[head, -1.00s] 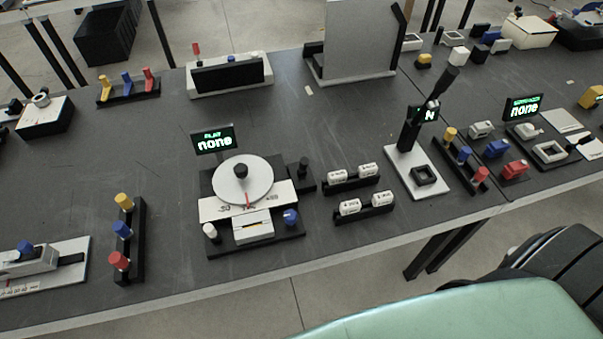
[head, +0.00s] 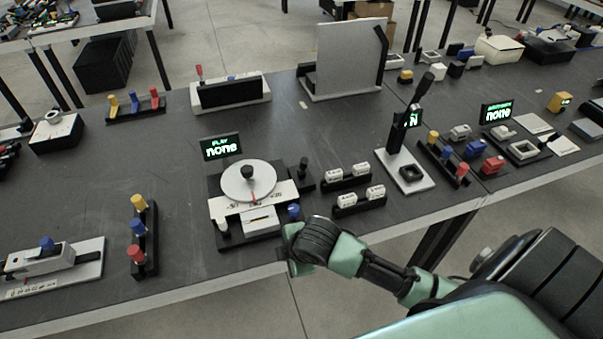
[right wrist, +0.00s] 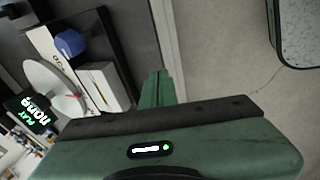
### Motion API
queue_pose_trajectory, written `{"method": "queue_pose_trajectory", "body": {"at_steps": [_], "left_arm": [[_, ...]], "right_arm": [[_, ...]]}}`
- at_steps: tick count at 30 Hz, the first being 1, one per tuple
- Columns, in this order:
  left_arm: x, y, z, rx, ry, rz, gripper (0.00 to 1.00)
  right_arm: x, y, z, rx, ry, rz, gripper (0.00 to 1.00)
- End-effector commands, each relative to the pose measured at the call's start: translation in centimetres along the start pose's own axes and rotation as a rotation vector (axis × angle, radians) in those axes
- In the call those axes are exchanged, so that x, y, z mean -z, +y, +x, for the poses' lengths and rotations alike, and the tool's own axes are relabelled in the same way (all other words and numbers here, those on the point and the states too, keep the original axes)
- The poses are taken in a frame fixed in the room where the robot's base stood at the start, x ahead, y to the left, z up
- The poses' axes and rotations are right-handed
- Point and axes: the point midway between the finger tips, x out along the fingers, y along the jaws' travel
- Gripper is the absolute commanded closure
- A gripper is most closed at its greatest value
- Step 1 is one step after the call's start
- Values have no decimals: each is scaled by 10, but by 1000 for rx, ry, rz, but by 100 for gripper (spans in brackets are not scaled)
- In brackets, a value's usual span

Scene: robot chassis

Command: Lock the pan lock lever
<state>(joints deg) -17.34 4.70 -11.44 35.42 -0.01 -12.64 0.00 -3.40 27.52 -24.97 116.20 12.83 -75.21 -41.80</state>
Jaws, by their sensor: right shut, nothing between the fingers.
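A device with a round white dial (head: 246,183) and a black centre knob stands near the table's front edge. On its base are a white box (head: 260,219), a white knob (head: 222,227) and a blue knob (head: 294,211). A black post (head: 303,168) stands at its right side. I cannot tell which part is the pan lock lever. My right gripper (head: 292,266) is by the table's front edge, just in front of the device, shut and empty. The right wrist view shows its green fingers (right wrist: 157,88) apart from the blue knob (right wrist: 70,43) and white box (right wrist: 103,85). My left gripper is not in view.
A lit sign reading "none" (head: 221,147) stands behind the dial. A coloured-peg rack (head: 139,236) stands left. Table between this rack and the device is clear.

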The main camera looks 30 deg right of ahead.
Motion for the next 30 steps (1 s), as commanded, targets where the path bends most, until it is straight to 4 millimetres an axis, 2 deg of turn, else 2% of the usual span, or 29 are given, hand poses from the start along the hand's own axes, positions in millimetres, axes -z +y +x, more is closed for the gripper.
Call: {"method": "queue_pose_trajectory", "body": {"at_steps": [1, 6, 9, 13, 15, 20, 30], "left_arm": [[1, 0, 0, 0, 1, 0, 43], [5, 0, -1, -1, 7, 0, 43], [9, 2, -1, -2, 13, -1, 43], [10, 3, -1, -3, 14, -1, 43], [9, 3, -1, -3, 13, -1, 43], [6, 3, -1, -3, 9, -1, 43], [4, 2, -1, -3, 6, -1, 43]], "right_arm": [[-2, 22, -6, -25, -10, -129, 100], [-15, 82, -29, -60, -80, -627, 100], [-34, 114, -46, -53, -149, -903, 100], [-59, 144, -67, -19, -230, -1162, 100], [-70, 155, -75, 1, -262, -1254, 100], [-83, 166, -86, 30, -296, -1359, 100], [-84, 167, -86, 35, -298, -1373, 100]]}}
